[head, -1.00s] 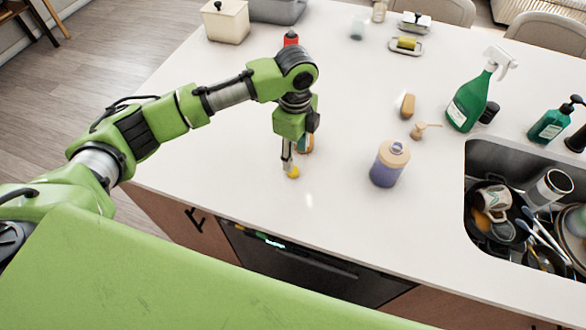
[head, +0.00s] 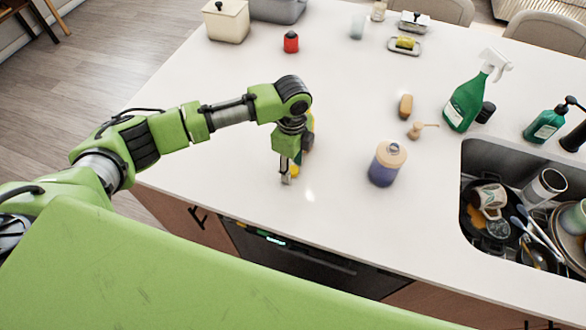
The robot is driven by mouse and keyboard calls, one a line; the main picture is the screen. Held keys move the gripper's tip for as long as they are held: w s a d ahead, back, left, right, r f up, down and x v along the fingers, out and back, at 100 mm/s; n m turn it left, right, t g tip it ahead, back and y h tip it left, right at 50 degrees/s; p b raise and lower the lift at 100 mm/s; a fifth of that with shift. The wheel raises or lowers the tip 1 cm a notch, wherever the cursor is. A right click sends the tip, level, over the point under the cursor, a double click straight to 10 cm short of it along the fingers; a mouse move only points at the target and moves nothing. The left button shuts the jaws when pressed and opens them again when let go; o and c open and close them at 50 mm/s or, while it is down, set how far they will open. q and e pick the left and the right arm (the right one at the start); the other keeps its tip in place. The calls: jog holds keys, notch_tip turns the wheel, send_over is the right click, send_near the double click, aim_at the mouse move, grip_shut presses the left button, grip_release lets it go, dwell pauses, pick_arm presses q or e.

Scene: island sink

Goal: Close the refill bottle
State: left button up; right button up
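My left gripper (head: 287,178) points down low over the counter, left of centre. A small yellow piece, perhaps a cap (head: 295,169), shows just beside and behind its fingertips; I cannot tell if it is held. A yellow and green item (head: 311,122), possibly the refill bottle, is mostly hidden behind the gripper, so its top cannot be seen. A purple bottle (head: 383,172) with a beige top and a small opening stands upright to the right. A beige pump head (head: 416,130) lies behind it. My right gripper is not in view.
A brush (head: 406,105), green spray bottle (head: 464,102), green pump bottle (head: 545,124) and a sink (head: 466,158) full of dishes are to the right. A red container (head: 291,42) and white canister (head: 227,22) stand at the back. The counter's front middle is clear.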

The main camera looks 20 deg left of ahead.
aim_at(292, 169)
pick_arm(q)
jog(key=c, duration=0.5)
jog(key=shift+c, duration=0.2)
jog(key=shift+r, duration=0.2)
jog(key=shift+r+b, duration=0.2)
jog(key=shift+b, duration=0.2)
notch_tip(292, 169, up, 2)
jog(key=shift+s+r+b, duration=0.1)
jog(key=shift+r+b, duration=0.15)
jog(key=shift+b, duration=0.5)
jog(key=s+r+b, duration=0.3)
jog(key=s+r, duration=0.6)
jog(key=s, duration=0.5)
jog(key=shift+r, duration=0.4)
jog(key=shift+w, duration=0.1)
